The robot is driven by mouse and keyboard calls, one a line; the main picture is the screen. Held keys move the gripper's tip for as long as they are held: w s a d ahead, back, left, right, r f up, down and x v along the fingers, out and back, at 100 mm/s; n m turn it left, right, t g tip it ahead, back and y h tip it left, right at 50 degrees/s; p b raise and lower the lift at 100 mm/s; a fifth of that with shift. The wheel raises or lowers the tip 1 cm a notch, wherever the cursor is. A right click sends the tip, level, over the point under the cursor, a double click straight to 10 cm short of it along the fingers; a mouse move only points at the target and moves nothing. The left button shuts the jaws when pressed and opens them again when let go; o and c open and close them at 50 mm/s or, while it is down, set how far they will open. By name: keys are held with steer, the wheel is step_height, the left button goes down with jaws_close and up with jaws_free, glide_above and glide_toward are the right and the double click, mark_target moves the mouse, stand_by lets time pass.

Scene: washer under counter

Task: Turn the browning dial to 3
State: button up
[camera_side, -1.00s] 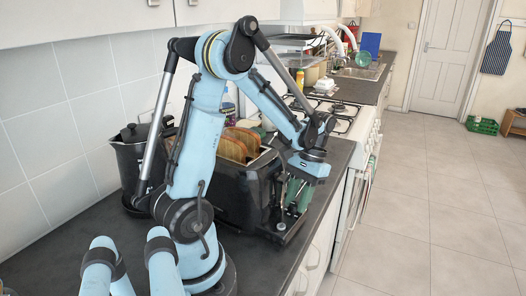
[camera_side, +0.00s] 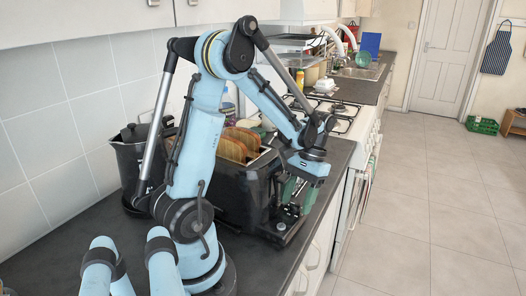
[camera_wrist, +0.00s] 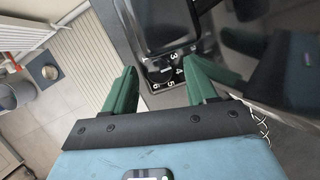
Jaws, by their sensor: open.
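The black toaster (camera_side: 238,190) stands on the dark counter with browned bread slices (camera_side: 240,146) in its top. Its browning dial (camera_wrist: 160,70) shows in the wrist view as a dark round knob with white digits around it; 3, 4, 5 and 6 are partly readable. I cannot tell which digit it points at. My gripper (camera_wrist: 160,68) is open, its two green fingers on either side of the dial in the picture. Contact is not clear.
A stove (camera_side: 345,122) is beyond the toaster. The counter's front edge and open floor (camera_side: 430,215) are to the right.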

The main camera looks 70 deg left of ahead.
steer(key=v, duration=1.2)
steer(key=d+m+y, duration=0.5)
steer(key=d+m, duration=0.1)
steer(key=m, duration=0.8)
steer(key=shift+t, duration=0.3)
steer(key=x, duration=1.2)
steer(key=shift+s, duration=0.4)
steer(key=c, duration=1.1)
steer(key=shift+o, duration=0.2)
steer(key=n, duration=0.2)
steer(key=n+g+h, duration=0.1)
steer(key=n, duration=0.2)
steer(key=shift+w+a+h, duration=0.1)
steer(key=shift+a+h, duration=0.05)
steer(key=shift+h, duration=0.15)
